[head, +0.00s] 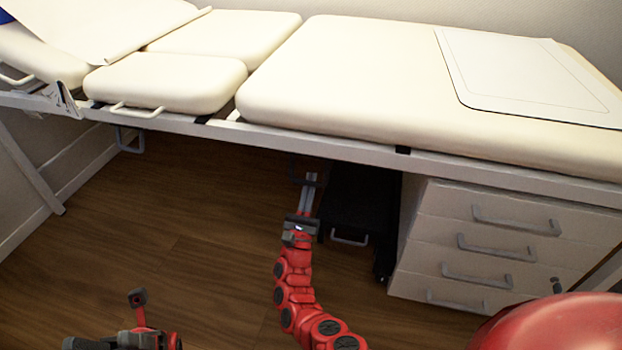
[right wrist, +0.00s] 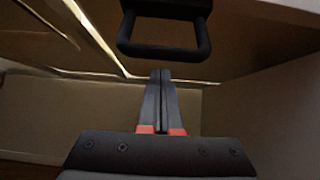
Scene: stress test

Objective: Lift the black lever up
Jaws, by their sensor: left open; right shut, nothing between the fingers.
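The black lever (right wrist: 163,47) is a dark loop-shaped handle at the top middle of the right wrist view. In the head view it is a small dark loop (head: 294,177) under the front rail of the bed. My right gripper (head: 309,180) reaches under the rail beside the lever. Its fingers (right wrist: 160,75) are shut together and empty, with their tips just below the loop's lower bar in the right wrist view. I cannot tell whether they touch it. My left gripper (head: 138,299) is low at the left, open, small and partly cut off, away from the lever.
A cream padded treatment bed (head: 340,75) spans the head view. A white drawer cabinet (head: 480,235) stands under it at the right. A dark box-like unit (head: 358,200) is just right of my right gripper. Wooden floor (head: 190,200) is clear at the left.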

